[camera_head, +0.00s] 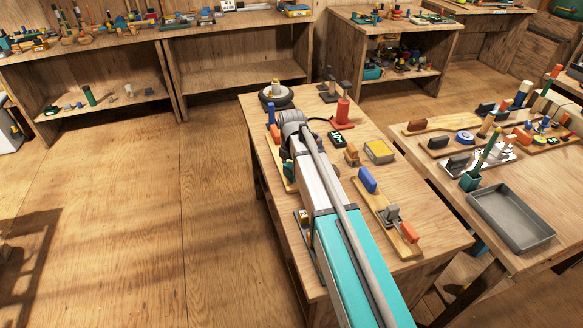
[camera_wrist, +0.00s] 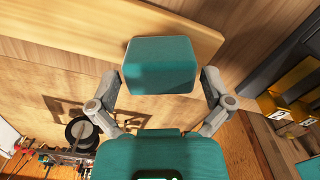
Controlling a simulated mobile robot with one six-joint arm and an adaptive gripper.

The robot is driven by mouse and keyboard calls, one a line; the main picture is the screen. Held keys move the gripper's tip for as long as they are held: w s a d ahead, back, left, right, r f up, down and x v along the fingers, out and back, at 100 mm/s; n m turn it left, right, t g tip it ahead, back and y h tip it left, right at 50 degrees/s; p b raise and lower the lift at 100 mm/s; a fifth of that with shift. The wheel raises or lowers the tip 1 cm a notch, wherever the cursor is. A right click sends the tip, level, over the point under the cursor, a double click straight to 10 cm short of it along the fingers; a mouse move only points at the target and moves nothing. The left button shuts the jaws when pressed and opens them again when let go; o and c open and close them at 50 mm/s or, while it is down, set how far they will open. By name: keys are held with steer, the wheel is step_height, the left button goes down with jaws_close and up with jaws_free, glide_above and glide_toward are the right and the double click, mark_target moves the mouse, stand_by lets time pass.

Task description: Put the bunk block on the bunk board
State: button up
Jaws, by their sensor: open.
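A teal block with rounded edges, which looks like the bunk block (camera_wrist: 160,62), lies between my fingers in the wrist view. My gripper (camera_wrist: 160,80) is open, with one finger on each side of the block and a narrow gap at each side. Behind the block is a long pale wooden board (camera_wrist: 195,30), likely the bunk board; I cannot tell whether the block rests on it.
A dark round spool (camera_head: 276,95) stands at the far end. A grey tray (camera_head: 510,218) lies on the right table.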

mark_target(292, 167)
steer(key=shift+r, duration=0.15)
step_height(292, 167, up, 12)
steer(key=p, duration=1.2)
steer(key=shift+s+d, duration=0.1)
steer(key=shift+s, duration=0.05)
stand_by(0.6)
steer(key=s+d+m, duration=0.5)
steer(key=s+m, duration=0.5)
steer(key=m, duration=0.2)
steer(key=s+d+m, duration=0.5)
steer(key=s+m, duration=0.6)
steer(key=m, duration=0.1)
steer(key=shift+s+m, duration=0.2)
steer(key=shift+m, duration=0.2)
stand_by(2.3)
